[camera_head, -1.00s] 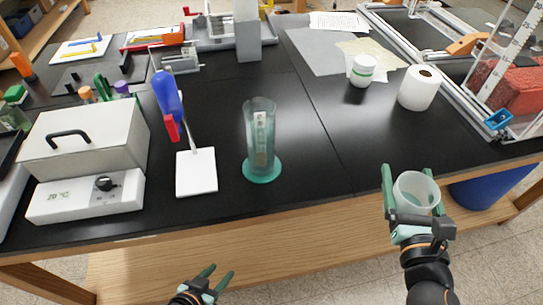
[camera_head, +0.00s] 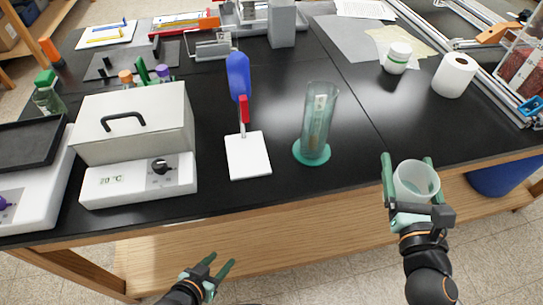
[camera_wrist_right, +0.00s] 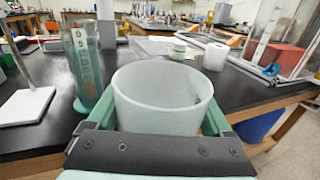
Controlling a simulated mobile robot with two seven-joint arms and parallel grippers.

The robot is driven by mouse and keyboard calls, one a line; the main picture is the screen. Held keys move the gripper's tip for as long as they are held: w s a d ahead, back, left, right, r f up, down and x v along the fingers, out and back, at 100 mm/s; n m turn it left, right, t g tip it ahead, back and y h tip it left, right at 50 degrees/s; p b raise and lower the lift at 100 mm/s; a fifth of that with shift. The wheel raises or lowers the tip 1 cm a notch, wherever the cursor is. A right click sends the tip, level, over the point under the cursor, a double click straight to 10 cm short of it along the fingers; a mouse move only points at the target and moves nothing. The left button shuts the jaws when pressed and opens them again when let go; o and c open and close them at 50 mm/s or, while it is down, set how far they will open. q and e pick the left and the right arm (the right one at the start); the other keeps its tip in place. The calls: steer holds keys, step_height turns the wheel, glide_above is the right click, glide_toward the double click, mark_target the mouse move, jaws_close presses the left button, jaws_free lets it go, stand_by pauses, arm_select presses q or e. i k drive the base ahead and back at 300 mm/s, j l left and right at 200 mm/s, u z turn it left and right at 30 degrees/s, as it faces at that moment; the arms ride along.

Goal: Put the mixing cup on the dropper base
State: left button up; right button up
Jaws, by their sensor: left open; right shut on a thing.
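The mixing cup (camera_head: 417,181) is a translucent white cup, upright with its open top facing up. My right gripper (camera_head: 407,160) is shut on it, a finger on each side, in front of the table's front edge. The cup also fills the middle of the right wrist view (camera_wrist_right: 160,108) and looks empty. The dropper base (camera_head: 248,156) appears to be the white square plate with an upright rod carrying a blue and red dropper (camera_head: 239,80). It stands on the black table, left of the cup. My left gripper (camera_head: 222,260) is open and empty, low in front of the table.
A tall clear cylinder (camera_head: 317,115) on a green foot stands between the dropper base and the cup. A white heater box (camera_head: 135,125) stands left of the base. A white jar (camera_head: 397,57) and paper roll (camera_head: 455,75) are at the back right. The front-right tabletop is clear.

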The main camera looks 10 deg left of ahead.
mark_target(249, 158)
steer(key=k+j, duration=0.1)
steer(key=j, duration=0.45)
steer(key=k+j, duration=0.1)
steer(key=j, duration=0.4)
steer(key=k+j, duration=0.1)
steer(key=j, duration=0.45)
